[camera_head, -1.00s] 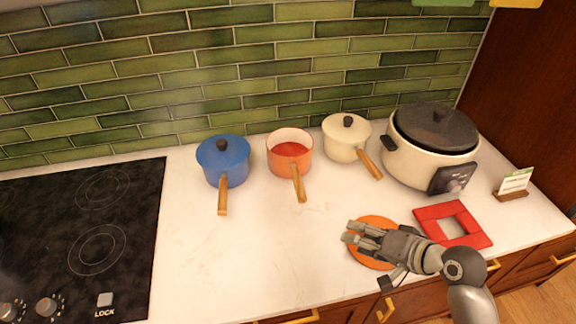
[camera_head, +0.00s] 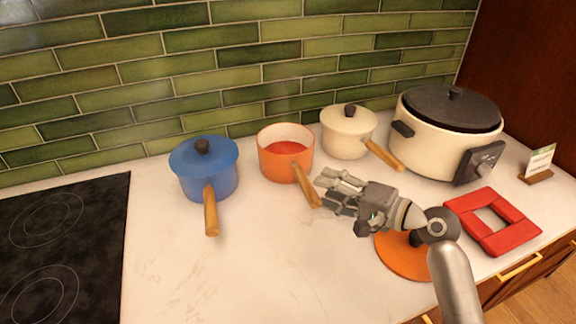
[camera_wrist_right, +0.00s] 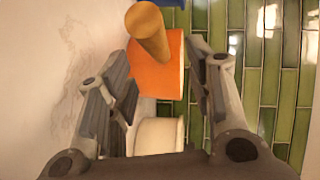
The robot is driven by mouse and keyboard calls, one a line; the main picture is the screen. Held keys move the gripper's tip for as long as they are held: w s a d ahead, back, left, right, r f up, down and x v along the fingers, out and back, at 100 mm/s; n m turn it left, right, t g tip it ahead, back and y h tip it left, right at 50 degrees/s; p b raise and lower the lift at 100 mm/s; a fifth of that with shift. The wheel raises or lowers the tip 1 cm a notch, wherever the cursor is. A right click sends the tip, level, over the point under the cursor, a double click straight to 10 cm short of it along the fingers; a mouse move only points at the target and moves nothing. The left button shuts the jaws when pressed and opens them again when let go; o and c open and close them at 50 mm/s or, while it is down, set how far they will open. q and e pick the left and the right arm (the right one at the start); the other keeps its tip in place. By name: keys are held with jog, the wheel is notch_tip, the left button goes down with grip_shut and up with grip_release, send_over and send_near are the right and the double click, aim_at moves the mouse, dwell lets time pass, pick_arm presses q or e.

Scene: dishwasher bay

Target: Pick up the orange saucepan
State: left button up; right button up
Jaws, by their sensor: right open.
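The orange saucepan (camera_head: 276,165) stands upright and lidless on the white counter near the tiled wall. Its inside looks red-orange, and its wooden handle (camera_head: 306,187) points toward the front right. My right gripper (camera_head: 326,190) is open beside the end of that handle. In the right wrist view the open fingers (camera_wrist_right: 160,90) stand to either side of the view, with the orange pan body (camera_wrist_right: 157,72) and its wooden handle (camera_wrist_right: 149,32) between and beyond them. I cannot tell whether a finger touches the handle. My left gripper does not show.
A lidded blue saucepan (camera_head: 210,178) stands left of the orange one, a lidded cream saucepan (camera_head: 345,142) to its right. A slow cooker (camera_head: 440,135), a red square trivet (camera_head: 515,237) and an orange disc (camera_head: 398,262) lie further right. The counter front (camera_head: 230,275) is clear.

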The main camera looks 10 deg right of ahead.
aim_at(302, 178)
jog(key=shift+x, duration=1.2)
jog(key=shift+w+a, duration=0.2)
jog(key=shift+w, duration=0.05)
jog(key=p+x, duration=0.1)
jog(key=x, duration=0.3)
jog(key=shift+w+f+p, duration=0.15)
jog(key=shift+p, duration=0.15)
jog(key=shift+w+a+f, duration=0.2)
jog(key=shift+w+a, duration=0.05)
jog(key=shift+w, duration=0.1)
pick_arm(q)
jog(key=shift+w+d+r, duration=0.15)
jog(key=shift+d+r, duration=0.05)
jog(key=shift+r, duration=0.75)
pick_arm(e)
jog(key=shift+s, duration=0.1)
grip_shut()
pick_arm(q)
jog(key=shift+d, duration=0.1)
pick_arm(e)
jog(key=shift+r, duration=0.2)
